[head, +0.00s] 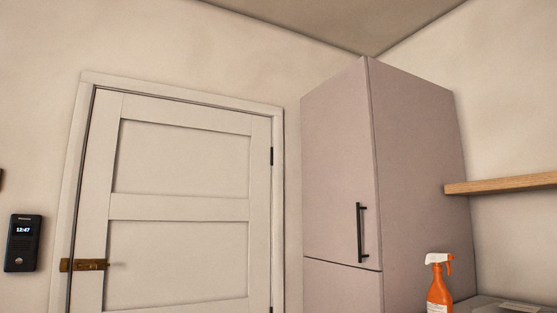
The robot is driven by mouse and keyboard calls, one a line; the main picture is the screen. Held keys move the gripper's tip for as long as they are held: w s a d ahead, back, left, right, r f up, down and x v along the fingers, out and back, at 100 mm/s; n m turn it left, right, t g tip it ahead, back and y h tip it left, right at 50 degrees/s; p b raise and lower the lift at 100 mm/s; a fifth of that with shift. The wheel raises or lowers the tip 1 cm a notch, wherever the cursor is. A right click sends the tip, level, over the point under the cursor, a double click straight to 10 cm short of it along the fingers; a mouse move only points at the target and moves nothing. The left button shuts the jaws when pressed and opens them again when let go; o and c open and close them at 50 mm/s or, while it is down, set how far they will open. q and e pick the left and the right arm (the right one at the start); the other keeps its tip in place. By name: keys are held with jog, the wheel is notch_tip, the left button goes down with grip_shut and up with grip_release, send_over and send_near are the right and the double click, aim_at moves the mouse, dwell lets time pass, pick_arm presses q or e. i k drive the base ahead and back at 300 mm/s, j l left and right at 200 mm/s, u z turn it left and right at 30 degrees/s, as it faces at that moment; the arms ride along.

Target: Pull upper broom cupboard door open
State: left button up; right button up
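The tall broom cupboard stands in the corner, right of a white room door. Its upper door (335,175) is pinkish grey and looks shut. A black vertical bar handle (361,232) sits low on that door, near its right edge. Below a thin gap, the top of the lower door (341,287) shows; the rest of it is cut off by the frame. Neither of my grippers is in the head view.
An orange spray bottle (439,285) with a white head stands on a counter (490,306) right of the cupboard. A wooden shelf (505,184) juts out above it. The white room door (180,205) looks shut. A black intercom panel (23,243) hangs at the far left.

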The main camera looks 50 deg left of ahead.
aim_at(341, 224)
jog(key=u, duration=1.2)
